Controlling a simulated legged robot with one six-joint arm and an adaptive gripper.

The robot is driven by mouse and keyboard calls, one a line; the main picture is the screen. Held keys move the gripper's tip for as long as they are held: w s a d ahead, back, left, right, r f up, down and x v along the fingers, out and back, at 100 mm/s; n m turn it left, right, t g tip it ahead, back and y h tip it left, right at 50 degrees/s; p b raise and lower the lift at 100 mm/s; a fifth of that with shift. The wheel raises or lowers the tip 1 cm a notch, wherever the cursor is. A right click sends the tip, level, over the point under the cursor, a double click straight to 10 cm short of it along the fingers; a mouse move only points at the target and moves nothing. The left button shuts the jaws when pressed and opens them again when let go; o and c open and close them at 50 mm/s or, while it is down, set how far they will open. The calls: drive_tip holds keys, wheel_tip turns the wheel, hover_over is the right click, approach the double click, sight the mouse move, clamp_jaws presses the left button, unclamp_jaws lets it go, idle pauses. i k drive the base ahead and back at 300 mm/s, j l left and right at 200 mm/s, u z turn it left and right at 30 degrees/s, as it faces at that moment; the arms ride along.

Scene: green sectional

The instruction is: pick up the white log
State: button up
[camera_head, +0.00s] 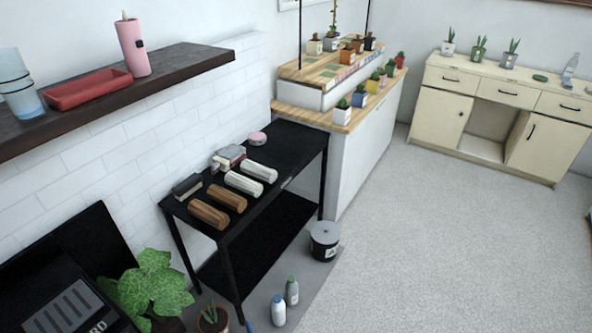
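Two white logs lie side by side on the black table: one nearer the middle (244,184) and one just beyond it (259,171). Two brown logs lie on the same table in front of them, one (227,198) next to the white logs and one (209,214) at the near end. The black table (290,145) stands against the white tiled wall. My gripper is not in the camera view. All the logs lie flat and apart from any gripper.
A dark wall shelf (120,93) overhangs at the left. Boxes (229,156) and a pink round tin (257,138) sit behind the logs. A black bucket (325,241), bottles (278,310) and a leafy plant (153,284) stand on the floor. The floor at right is clear.

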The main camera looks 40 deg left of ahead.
sight(254, 189)
drive_tip(key=i+u, duration=0.2)
drive_tip(key=i, duration=0.25)
drive_tip(key=i+l+u, duration=0.2)
drive_tip(key=i, duration=0.25)
drive_tip(key=i+l+u, duration=0.2)
drive_tip(key=i, duration=0.3)
drive_tip(key=i+j+u, duration=0.1)
drive_tip(key=i+u, duration=0.15)
drive_tip(key=u, duration=0.25)
drive_tip(key=i+u, duration=0.25)
drive_tip(key=u, duration=0.25)
drive_tip(key=i+u, duration=0.25)
drive_tip(key=u, duration=0.25)
drive_tip(key=i+u, duration=0.2)
drive_tip(key=u, duration=0.15)
drive_tip(key=i+u, duration=0.3)
drive_tip(key=i+l+u, duration=0.1)
drive_tip(key=u, duration=0.25)
